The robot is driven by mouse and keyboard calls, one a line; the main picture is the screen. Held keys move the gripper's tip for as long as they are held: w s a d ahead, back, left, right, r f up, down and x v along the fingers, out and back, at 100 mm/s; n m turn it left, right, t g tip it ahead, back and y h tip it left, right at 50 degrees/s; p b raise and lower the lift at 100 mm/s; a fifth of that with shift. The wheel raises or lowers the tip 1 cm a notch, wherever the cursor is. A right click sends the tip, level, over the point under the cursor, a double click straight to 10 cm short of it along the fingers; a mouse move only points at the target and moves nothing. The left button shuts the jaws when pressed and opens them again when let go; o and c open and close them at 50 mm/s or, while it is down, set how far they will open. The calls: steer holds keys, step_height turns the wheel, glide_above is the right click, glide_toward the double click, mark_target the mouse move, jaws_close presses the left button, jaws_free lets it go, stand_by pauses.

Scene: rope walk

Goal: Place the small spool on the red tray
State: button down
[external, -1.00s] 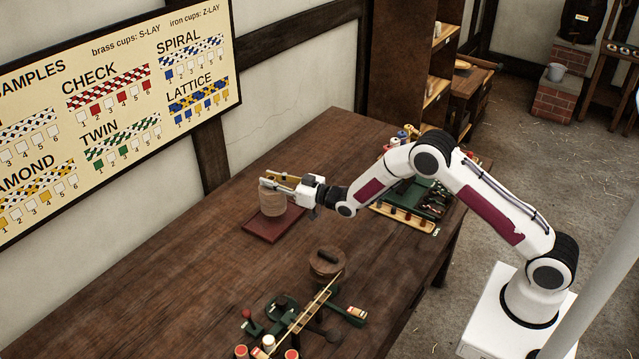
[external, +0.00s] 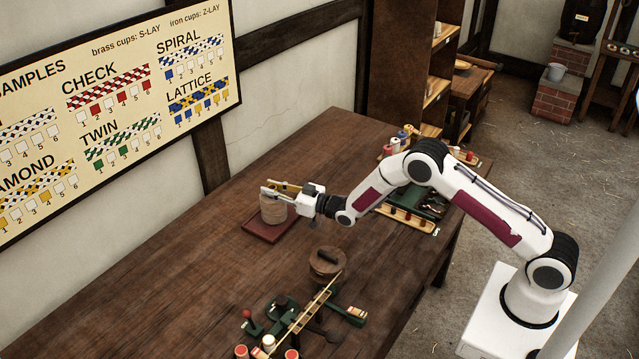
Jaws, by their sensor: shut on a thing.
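The small spool (external: 273,210) is a tan, rope-wound cylinder, upright over the red tray (external: 257,233). The tray is a flat dark-red rectangle on the table near the wall. My gripper (external: 278,193) reaches in from the right, level, and is shut on the top part of the small spool. The spool's lower end is at or just above the tray surface; I cannot tell if it touches.
A round brown wooden piece (external: 327,264) stands nearer on the table (external: 200,275). Green fittings, a long wooden bar and red-topped spools lie at the front. A green rack (external: 422,200) with a row of small cups is to the right. The table's left part is clear.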

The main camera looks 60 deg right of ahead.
steer(key=c, duration=1.8)
jaws_free()
steer(key=shift+f, duration=0.15)
steer(key=shift+s+d, duration=0.35)
steer(key=shift+s, duration=1.65)
steer(key=shift+s+d, duration=0.35)
steer(key=shift+s, duration=1.6)
steer(key=shift+s+d, duration=0.35)
steer(key=shift+s, duration=1.65)
steer(key=shift+r, duration=0.2)
